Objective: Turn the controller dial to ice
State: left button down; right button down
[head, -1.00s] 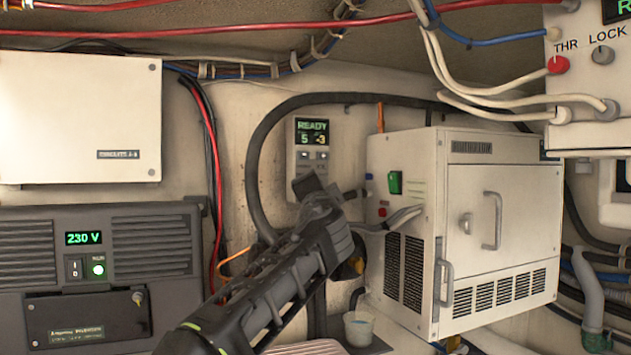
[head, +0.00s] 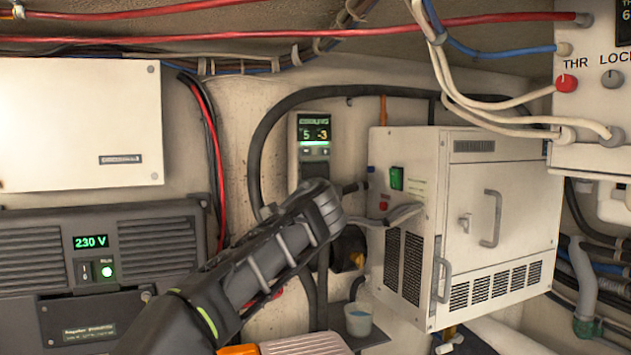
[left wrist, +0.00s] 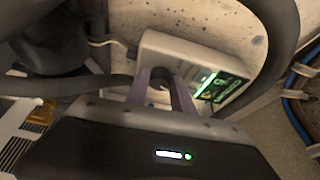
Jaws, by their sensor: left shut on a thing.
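The controller (head: 313,133) is a small grey wall unit. In the left wrist view the controller (left wrist: 215,67) lies right in front of the left gripper (left wrist: 162,88). The two fingers are shut on the dial at its face; the dial itself is mostly hidden between them. My right gripper is in neither view.
A white machine (head: 500,190) with a door and vents stands right of the controller. A cup (head: 358,318) sits below its left side. A dark 230 V panel (head: 90,265) and white box (head: 80,120) are at left. A black hose (head: 262,130) arches around the controller.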

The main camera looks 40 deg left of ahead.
pick_arm(q)
jog(key=c, duration=1.1)
grip_release()
jog(key=b+v, duration=0.3)
jog(key=v, duration=0.4)
jog(key=shift+s+d+b, duration=0.25)
jog(key=shift+d+b, duration=0.05)
